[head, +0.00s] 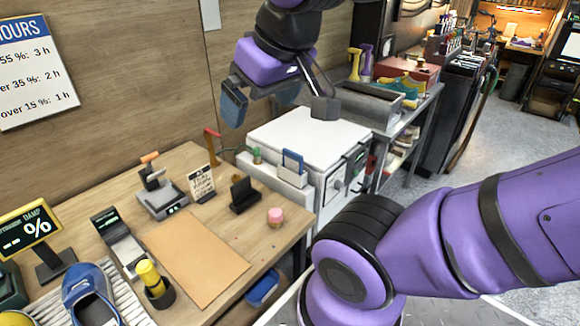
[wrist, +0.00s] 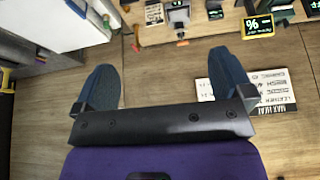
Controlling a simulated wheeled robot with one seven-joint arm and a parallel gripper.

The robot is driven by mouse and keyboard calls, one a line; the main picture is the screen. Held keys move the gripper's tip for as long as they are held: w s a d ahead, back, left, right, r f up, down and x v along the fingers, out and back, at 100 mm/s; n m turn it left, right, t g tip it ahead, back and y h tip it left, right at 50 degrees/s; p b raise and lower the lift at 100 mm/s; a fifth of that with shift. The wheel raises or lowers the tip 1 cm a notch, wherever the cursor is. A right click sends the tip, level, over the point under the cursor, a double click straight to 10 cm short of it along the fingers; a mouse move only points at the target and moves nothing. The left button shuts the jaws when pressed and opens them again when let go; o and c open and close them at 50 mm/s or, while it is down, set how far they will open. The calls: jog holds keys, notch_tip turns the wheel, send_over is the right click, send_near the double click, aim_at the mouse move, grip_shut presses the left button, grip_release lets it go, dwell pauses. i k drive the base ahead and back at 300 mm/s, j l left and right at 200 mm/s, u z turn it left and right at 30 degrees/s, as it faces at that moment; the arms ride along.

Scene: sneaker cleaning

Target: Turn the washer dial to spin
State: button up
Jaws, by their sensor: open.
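The washer (head: 308,136) is a white box standing past the far right end of the wooden bench, its front facing right in the head view. Its front panel (head: 340,182) shows dark parts and small round shapes at a steep angle. I cannot tell which is the dial or where it points. My gripper (head: 262,98) hangs in the air above and left of the washer, near the wall, with its blue fingers apart and empty. In the wrist view my gripper (wrist: 166,78) is also spread with nothing between the fingers. A white surface, likely the washer (wrist: 65,25), shows at upper left.
A metal shelf (head: 405,118) with bottles and a basin stands behind the washer. Open floor (head: 440,140) lies to the right.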

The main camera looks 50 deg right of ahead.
aim_at(338, 186)
jog(key=z, duration=1.55)
